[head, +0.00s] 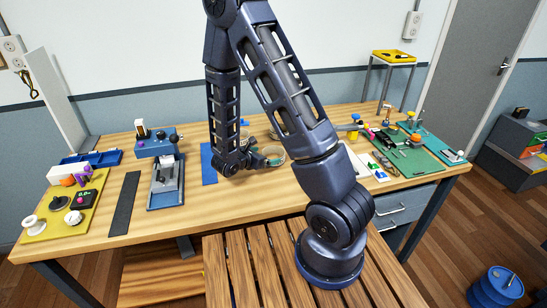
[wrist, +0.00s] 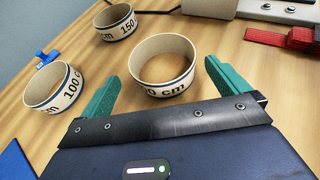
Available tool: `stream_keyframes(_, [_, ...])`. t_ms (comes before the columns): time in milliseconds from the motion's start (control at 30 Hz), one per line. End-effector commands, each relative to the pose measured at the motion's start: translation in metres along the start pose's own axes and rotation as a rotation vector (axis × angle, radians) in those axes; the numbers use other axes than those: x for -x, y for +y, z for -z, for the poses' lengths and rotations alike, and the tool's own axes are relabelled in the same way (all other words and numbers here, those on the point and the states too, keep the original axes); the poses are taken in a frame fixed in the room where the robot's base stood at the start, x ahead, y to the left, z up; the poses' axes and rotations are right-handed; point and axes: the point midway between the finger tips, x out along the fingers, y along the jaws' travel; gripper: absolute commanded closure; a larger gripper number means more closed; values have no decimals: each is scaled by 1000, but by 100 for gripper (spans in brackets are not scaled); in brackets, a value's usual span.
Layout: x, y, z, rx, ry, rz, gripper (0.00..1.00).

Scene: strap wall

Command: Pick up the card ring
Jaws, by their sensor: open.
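Three pale card rings with dark blue edge bands and printed lengths stand on the wooden table in the wrist view. The nearest ring (wrist: 163,90), its label partly cut to "00 cm", stands just ahead of and between the fingertips. A ring marked "100 cm" (wrist: 70,95) is to the left, and one marked "150 cm" (wrist: 119,34) is farther back. My gripper (wrist: 162,70) is open, its green fingers spread and nothing visibly held. In the head view my gripper (head: 262,159) is low over the table beside a ring (head: 275,161); my arm hides part of that area.
A blue mat (head: 208,160) lies left of my gripper. A blue clip (wrist: 42,60) lies behind the "100 cm" ring. A red strap (wrist: 272,38) is at the right. A clamp device (head: 166,185) and a green tool mat (head: 415,158) flank the work area.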

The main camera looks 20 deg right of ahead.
Motion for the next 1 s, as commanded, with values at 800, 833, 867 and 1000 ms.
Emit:
stream_keyframes(800, [-59, -2, 1, 0, 0, 0, 0])
stream_keyframes(833, [-59, -2, 1, 0, 0, 0, 0])
stream_keyframes(867, [-59, -2, 1, 0, 0, 0, 2])
stream_keyframes(1000, [-58, -2, 1, 0, 0, 0, 29])
